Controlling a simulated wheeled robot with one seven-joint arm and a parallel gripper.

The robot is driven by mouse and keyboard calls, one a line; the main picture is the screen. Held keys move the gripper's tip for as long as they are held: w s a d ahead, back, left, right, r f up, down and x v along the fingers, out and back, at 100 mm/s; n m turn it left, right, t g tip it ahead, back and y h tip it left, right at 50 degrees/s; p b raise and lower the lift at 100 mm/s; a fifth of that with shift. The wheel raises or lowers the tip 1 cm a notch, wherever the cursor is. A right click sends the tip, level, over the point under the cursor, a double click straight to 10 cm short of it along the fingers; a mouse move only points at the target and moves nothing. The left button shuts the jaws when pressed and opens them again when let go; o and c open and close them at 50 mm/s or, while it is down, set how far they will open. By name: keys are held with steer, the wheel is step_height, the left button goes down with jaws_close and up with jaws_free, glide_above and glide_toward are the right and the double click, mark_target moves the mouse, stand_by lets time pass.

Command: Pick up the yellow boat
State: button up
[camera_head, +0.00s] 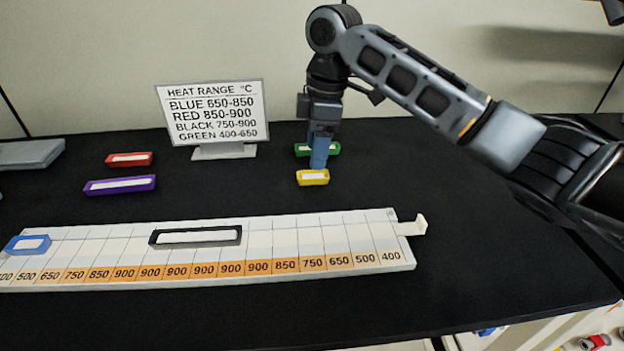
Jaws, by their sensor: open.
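The yellow boat (313,178) is a small, short tray with a pale filling. It lies on the black bench top, right of the picture's middle. My gripper (318,166) points down at its far edge, with blue fingers just above or behind the boat. The fingers look open, and nothing is held. Whether a finger touches the boat cannot be told from this view. A green boat (331,150) lies just behind the fingers and is partly hidden by them.
A heat range sign (213,115) stands behind, to the left. A red boat (129,159) and a purple boat (120,184) lie further left. In front is a white numbered rack (330,262) bearing a black boat (195,237) and a blue boat (27,245). The bench right of the yellow boat is clear.

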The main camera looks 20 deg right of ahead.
mark_target(313, 178)
steer(key=shift+a+f, duration=0.15)
steer(key=shift+f, duration=1.2)
steer(key=shift+a+f, duration=0.15)
steer(key=shift+f, duration=1.2)
jaws_close()
steer(key=c, duration=1.1)
jaws_free()
